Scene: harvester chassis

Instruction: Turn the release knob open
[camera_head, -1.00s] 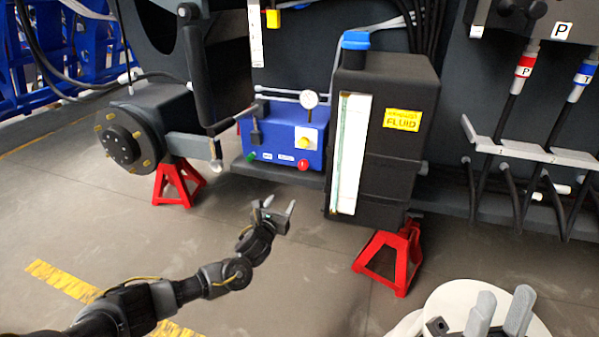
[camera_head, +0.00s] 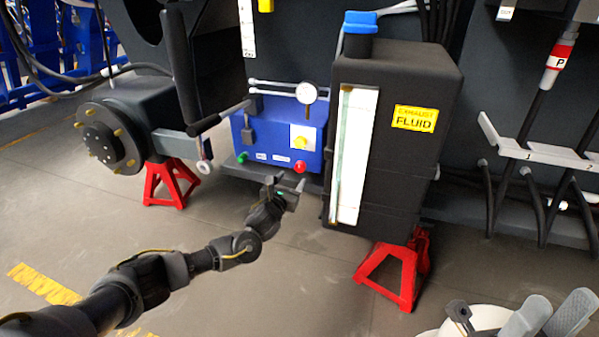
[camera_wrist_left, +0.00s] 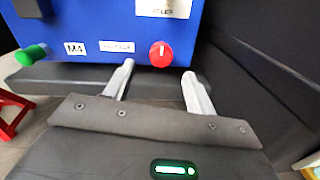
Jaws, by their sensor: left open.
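The blue box (camera_head: 276,130) carries a red knob (camera_head: 300,166), a green knob (camera_head: 242,158) and a yellow knob (camera_head: 301,142) on a white plate. I cannot read which is the release knob. My left gripper (camera_head: 288,184) is open and empty just below and in front of the red knob. In the left wrist view the red knob (camera_wrist_left: 161,54) sits just beyond the open fingertips (camera_wrist_left: 158,70), between them in the picture. The green knob (camera_wrist_left: 30,55) is to the left. My right gripper (camera_head: 550,312) stands apart at the bottom right, fingers spread and empty.
A black fluid tank (camera_head: 420,150) with a blue cap stands close right of the box. A dark shelf edge (camera_wrist_left: 90,75) runs under the box. A gauge (camera_head: 306,93) sits at its top. Red stands (camera_head: 400,265) are below. The floor around my left arm is clear.

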